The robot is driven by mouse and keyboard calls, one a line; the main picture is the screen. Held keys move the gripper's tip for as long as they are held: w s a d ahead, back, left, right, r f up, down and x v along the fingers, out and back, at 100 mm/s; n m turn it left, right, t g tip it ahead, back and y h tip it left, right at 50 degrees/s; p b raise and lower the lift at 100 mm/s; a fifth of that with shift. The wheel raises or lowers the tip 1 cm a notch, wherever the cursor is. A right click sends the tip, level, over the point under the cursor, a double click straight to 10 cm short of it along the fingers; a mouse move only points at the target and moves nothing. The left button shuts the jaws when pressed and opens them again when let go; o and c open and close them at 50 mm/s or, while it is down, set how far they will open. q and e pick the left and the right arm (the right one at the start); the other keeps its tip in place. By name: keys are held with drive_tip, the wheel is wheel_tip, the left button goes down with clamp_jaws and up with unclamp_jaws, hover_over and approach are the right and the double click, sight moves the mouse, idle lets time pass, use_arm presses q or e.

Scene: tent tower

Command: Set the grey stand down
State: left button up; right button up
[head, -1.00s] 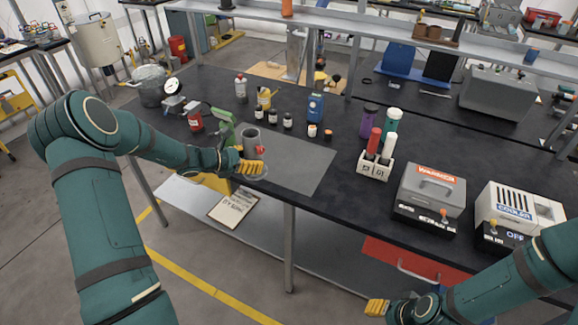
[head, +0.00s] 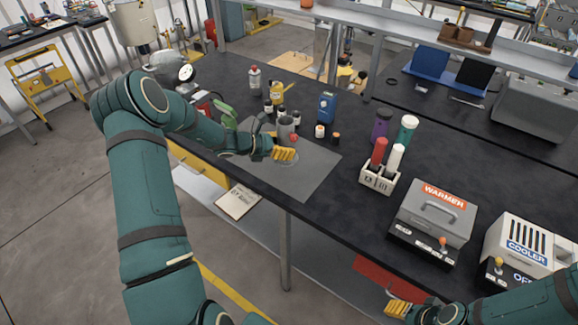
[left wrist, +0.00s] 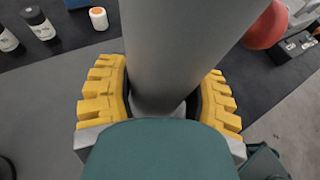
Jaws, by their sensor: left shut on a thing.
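In the left wrist view the grey stand (left wrist: 185,45) fills the middle, between the yellow fingers of my left gripper (left wrist: 160,100). Its lower end is hidden, so I cannot tell whether it touches the mat. My right gripper (head: 397,308) is low at the bench's front edge, apart from the stand; its opening is unclear.
Small dark bottles (head: 296,118), a white-and-orange jar (head: 320,131) and a blue device (head: 326,107) stand behind the mat. A white rack (head: 379,179) with red and white tubes stands to its right, then the warmer (head: 432,215). The mat's right part is clear.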

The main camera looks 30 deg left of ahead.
use_arm(q)
wheel_tip(320, 180, down, 7)
drive_tip(key=shift+f, duration=0.1)
idle(0.4)
drive_tip(key=o, duration=0.9)
drive_tip(key=shift+f, duration=0.15)
drive_tip(key=o, duration=0.4)
drive_tip(key=shift+r, duration=0.3)
drive_tip(key=v, duration=1.2)
drive_tip(key=shift+a+f, duration=0.1)
drive_tip(key=shift+f, duration=0.1)
